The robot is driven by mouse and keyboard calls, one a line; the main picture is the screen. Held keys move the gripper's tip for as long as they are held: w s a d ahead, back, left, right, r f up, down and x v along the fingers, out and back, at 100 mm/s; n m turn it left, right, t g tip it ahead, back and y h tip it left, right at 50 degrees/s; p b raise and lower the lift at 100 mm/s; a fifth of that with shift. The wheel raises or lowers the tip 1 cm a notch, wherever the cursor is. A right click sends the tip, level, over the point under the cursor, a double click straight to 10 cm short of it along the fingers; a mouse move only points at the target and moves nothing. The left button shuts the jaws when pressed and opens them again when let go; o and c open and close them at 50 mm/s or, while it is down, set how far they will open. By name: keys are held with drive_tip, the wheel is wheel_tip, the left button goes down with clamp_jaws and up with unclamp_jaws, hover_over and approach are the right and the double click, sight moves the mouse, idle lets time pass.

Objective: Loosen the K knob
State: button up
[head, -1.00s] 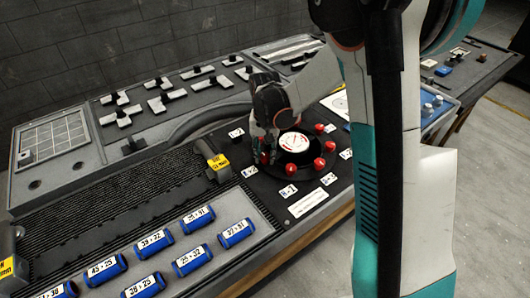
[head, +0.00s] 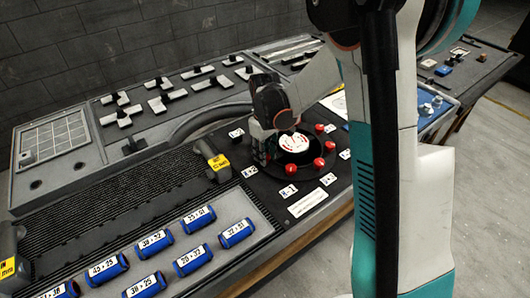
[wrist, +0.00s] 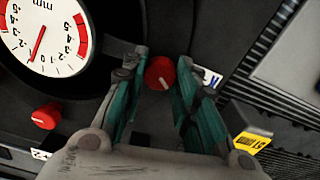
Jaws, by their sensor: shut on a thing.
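In the head view a label that looks like K+2 (head: 250,170) lies beside my gripper (head: 263,153), which is low at the left edge of the round dial. My gripper is shut on this knob; in the head view the gripper mostly hides it. The white dial (wrist: 42,30) has red scale bands and a red pointer.
Other red knobs (head: 317,163) ring the dial (head: 295,145); one (wrist: 46,116) shows at the lower left in the wrist view. A grey block with a yellow tag (head: 218,162) stands left of my gripper. Blue labelled cylinders (head: 193,260) lie in front.

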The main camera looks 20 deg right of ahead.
drive_tip(key=n, duration=0.3)
drive_tip(key=shift+n, duration=2.1)
drive_tip(key=o, duration=1.1)
wheel_tip(320, 180, up, 12)
